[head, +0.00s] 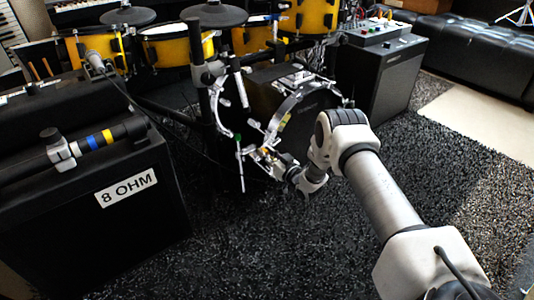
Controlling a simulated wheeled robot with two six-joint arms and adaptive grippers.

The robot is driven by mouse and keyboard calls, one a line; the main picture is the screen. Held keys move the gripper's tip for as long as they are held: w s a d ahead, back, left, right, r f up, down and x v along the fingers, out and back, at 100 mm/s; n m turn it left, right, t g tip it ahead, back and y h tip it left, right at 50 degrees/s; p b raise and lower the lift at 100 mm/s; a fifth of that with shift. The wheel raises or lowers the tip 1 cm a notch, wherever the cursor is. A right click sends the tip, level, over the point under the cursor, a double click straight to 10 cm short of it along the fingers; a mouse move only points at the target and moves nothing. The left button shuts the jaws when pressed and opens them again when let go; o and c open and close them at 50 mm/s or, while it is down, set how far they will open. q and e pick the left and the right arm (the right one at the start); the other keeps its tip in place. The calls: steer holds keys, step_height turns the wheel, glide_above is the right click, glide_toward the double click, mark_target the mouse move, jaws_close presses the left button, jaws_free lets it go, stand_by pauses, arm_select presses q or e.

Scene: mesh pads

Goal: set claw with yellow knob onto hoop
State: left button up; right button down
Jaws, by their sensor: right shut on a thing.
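My right gripper (268,160) reaches in from the lower right and is shut on a small metal claw with a yellow knob (264,150). The claw is small here and partly hidden by the gripper. The chrome hoop (289,103) curves up and right from just above the gripper, at the front of a dark drum. The claw is close to the hoop's lower left part; I cannot tell whether they touch.
A piece with a green tip (239,154) hangs just left of the gripper. A black stand post (205,105) rises left of the drum. A black amplifier (95,205) marked 8 OHM fills the left, another box (385,85) stands right. Dark carpet (250,250) is clear in front.

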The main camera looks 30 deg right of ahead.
mark_target(265, 143)
steer(key=m, duration=0.1)
steer(key=r+m+p, duration=0.1)
steer(key=shift+a+r+m, duration=0.1)
steer(key=shift+a+m, duration=0.25)
steer(key=shift+m, duration=0.05)
steer(key=shift+r+m+p, duration=0.3)
steer(key=shift+r+m, duration=0.3)
steer(key=shift+m, duration=0.9)
steer(key=shift+r+m+p, duration=0.25)
steer(key=shift+r+m, duration=0.4)
steer(key=shift+m, duration=0.85)
steer(key=shift+r+m+p, duration=0.3)
steer(key=shift+r+m, duration=0.3)
steer(key=shift+m, duration=0.9)
steer(key=c, duration=1)
jaws_free()
steer(key=shift+a+r, duration=0.15)
